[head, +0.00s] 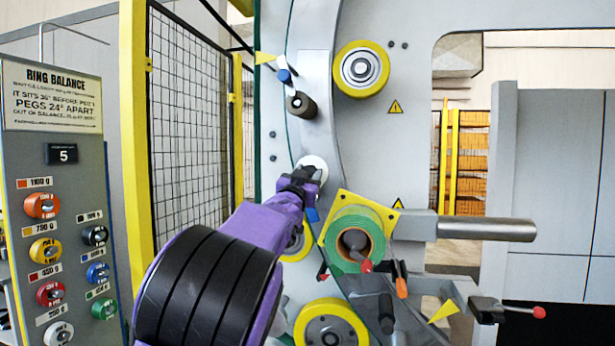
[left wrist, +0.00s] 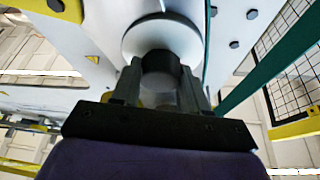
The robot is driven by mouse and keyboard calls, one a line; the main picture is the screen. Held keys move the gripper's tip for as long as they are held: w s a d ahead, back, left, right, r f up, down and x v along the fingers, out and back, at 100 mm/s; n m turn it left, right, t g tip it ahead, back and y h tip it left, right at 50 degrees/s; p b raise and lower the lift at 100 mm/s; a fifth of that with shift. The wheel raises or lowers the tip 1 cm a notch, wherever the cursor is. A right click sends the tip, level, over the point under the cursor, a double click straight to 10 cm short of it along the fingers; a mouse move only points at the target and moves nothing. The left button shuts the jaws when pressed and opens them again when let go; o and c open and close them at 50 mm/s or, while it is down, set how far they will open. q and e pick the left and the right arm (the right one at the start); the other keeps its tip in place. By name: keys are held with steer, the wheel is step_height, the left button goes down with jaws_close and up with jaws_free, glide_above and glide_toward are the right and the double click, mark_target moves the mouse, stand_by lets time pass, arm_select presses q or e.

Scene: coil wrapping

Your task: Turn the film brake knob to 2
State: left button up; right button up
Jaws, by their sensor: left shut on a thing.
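The film brake knob is a dark knob (left wrist: 160,68) on a round white dial (left wrist: 158,35), mounted on the grey machine face. In the head view the dial (head: 314,162) shows only its upper part; my gripper hides the knob. My left gripper (head: 304,177) reaches up to it from the lower left. In the left wrist view my left gripper (left wrist: 160,88) has one finger on each side of the knob and is shut on it. The dial's marks and the knob's setting cannot be read. My right gripper is not in view.
A green film roll (head: 345,222) on a yellow plate sits just right of my gripper. Yellow-rimmed rollers (head: 361,69) are above and below. A dark roller (head: 300,104) stands above the dial. A panel with coloured pegs (head: 52,200) and a mesh fence (head: 190,110) are left.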

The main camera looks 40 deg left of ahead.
arm_select(q)
steer(key=shift+r, duration=0.25)
steer(key=o, duration=0.9)
steer(key=shift+o, duration=0.8)
steer(key=shift+w+f, duration=0.1)
steer(key=shift+f, duration=0.1)
steer(key=b+v, duration=0.5)
steer(key=v, duration=0.5)
steer(key=shift+s, duration=0.2)
steer(key=shift+f, duration=0.15)
steer(key=shift+s, duration=0.1)
